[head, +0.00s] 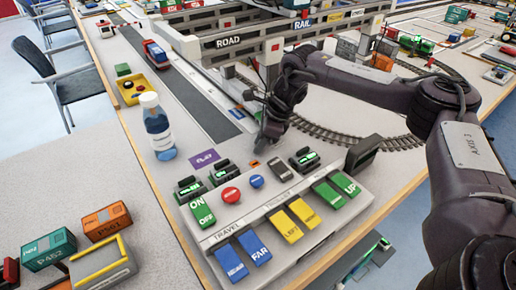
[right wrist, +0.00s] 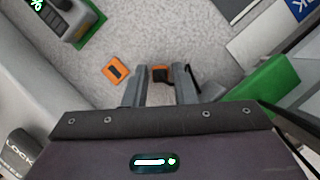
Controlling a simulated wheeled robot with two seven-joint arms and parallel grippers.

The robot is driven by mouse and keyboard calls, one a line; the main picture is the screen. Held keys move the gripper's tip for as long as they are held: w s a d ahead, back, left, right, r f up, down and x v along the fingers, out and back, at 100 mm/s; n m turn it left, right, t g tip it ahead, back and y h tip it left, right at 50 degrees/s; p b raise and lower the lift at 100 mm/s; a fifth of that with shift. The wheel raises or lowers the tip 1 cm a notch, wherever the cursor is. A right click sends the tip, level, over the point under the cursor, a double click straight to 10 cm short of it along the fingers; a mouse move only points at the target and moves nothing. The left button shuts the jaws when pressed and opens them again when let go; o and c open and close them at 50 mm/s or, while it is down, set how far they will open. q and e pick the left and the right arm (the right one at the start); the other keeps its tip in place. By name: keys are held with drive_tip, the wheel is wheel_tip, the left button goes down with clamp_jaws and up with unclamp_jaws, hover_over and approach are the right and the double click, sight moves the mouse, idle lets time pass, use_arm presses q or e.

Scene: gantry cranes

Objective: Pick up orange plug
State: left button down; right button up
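In the right wrist view, a small orange and black block, apparently the orange plug (right wrist: 160,74), lies between the fingertips of my right gripper (right wrist: 160,84). The fingers stand apart, with a narrow gap on each side of it. A flat orange piece with a dark centre (right wrist: 115,71) lies on the grey surface just left of the fingers; it also shows in the head view (head: 255,163). In the head view my right gripper (head: 270,138) points down behind the control panel and hides the plug. My left gripper is not in view.
The control panel (head: 270,220) with coloured paddles stands in front of the gripper. A bottle (head: 157,126) stands to the left. Curved rail track (head: 345,137) lies to the right, and the grey gantry beam (head: 240,39) is behind.

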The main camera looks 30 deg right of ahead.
clamp_jaws()
drive_tip(key=shift+r, duration=0.1)
